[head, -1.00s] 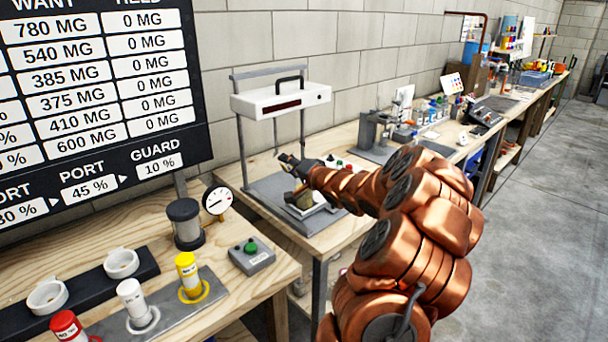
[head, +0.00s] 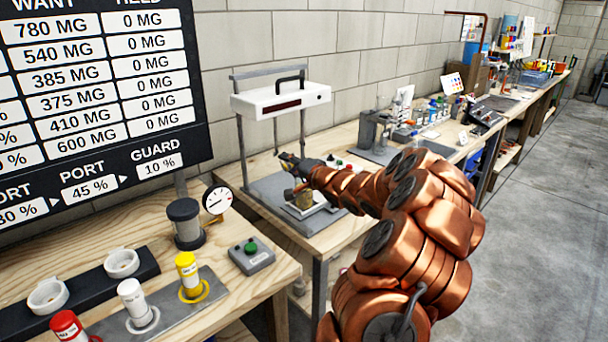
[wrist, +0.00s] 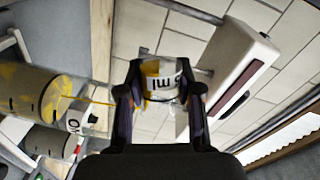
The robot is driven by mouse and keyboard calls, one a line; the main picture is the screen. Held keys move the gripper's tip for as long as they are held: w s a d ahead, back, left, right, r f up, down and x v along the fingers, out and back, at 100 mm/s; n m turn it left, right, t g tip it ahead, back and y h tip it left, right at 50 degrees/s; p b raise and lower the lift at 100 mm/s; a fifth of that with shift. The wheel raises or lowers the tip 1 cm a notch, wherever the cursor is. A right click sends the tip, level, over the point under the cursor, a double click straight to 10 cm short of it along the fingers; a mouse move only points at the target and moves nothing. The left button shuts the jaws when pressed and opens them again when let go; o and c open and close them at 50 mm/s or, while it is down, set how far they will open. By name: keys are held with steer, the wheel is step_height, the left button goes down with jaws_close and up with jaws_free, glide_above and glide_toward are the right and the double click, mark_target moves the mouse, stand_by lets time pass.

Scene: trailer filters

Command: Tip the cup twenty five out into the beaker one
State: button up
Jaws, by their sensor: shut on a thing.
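My gripper (wrist: 160,100) is shut on a clear cup (wrist: 160,74) with a white label ending in "ml" and yellow stuff inside. The wrist view is turned on its side, and the cup is tipped. A thin yellow stream runs from the cup to a clear beaker (wrist: 32,95) at the left, which has yellow inside. A second clear container (wrist: 52,141) is beside that beaker. A partly seen label near them starts with "O"; I cannot read which beaker is one. In the head view my gripper (head: 288,162) is above the grey stand base, with a yellowish vessel (head: 303,201) below.
A white overhead unit (head: 281,100) on posts stands behind my gripper. At front left are red, white and yellow capped bottles (head: 187,271), a gauge (head: 217,200) and a green button box (head: 251,257). More bench equipment stretches to the right; the floor there is clear.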

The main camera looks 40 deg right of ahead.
steer(key=shift+s+d+r+m+p, duration=0.1)
steer(key=shift+d+r+m+p, duration=0.25)
steer(key=shift+p, duration=1.3)
steer(key=shift+d+m+p, duration=0.1)
steer(key=shift+m+p, duration=0.35)
steer(key=shift+p, duration=1.15)
steer(key=shift+d+r+m+t+p, duration=0.25)
steer(key=shift+m+p, duration=0.65)
steer(key=shift+p, duration=2.05)
steer(key=shift+s+f+m+t+p, duration=0.2)
steer(key=shift+f+m+p, duration=0.55)
steer(key=shift+p, duration=1.15)
steer(key=shift+d+r+m+t+p, duration=0.25)
steer(key=shift+m+p, duration=0.5)
steer(key=shift+p, duration=0.2)
steer(key=shift+d+r+m+t+p, duration=0.1)
steer(key=shift+r+m+p, duration=0.15)
steer(key=shift+m+p, duration=0.55)
